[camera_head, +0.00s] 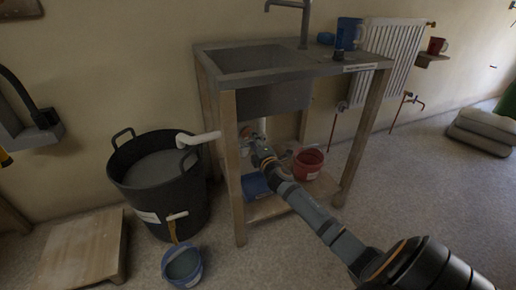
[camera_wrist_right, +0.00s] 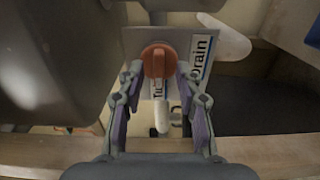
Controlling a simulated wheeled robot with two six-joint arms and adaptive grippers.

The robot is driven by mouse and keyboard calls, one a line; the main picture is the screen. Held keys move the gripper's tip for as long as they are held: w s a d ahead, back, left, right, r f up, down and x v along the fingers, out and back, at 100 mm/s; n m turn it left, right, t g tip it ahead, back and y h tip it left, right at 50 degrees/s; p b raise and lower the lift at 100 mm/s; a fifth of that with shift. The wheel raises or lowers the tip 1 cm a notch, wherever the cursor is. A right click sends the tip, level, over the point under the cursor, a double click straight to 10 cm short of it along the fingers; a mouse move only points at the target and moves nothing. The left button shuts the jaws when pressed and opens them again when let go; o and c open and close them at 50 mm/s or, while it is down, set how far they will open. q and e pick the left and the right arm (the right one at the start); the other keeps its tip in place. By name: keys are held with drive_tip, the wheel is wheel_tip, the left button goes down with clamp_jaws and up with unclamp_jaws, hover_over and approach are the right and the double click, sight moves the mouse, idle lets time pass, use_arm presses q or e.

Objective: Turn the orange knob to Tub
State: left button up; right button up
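The orange knob (camera_wrist_right: 158,61) sits on a grey plate (camera_wrist_right: 133,42) in the right wrist view. White labels lie beside it: "Drain" (camera_wrist_right: 201,52) to its right, and a partly covered one reading "Tu" below it. My right gripper (camera_wrist_right: 159,72) has one finger on each side of the knob, with the tips close against its sides; it looks shut on the knob. In the head view my right gripper (camera_head: 256,151) reaches under the sink bench, and the knob is too small to make out there. My left gripper is not in view.
The sink bench (camera_head: 229,165) has wooden legs around my right arm. A red bucket (camera_head: 308,163) and a blue container (camera_head: 255,185) are on its lower shelf. A black tub (camera_head: 190,206) and a small blue bucket (camera_head: 182,265) stand left.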

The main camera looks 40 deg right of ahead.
drive_tip(key=v, duration=1)
drive_tip(key=shift+s+a, duration=0.2)
drive_tip(key=shift+s, duration=0.1)
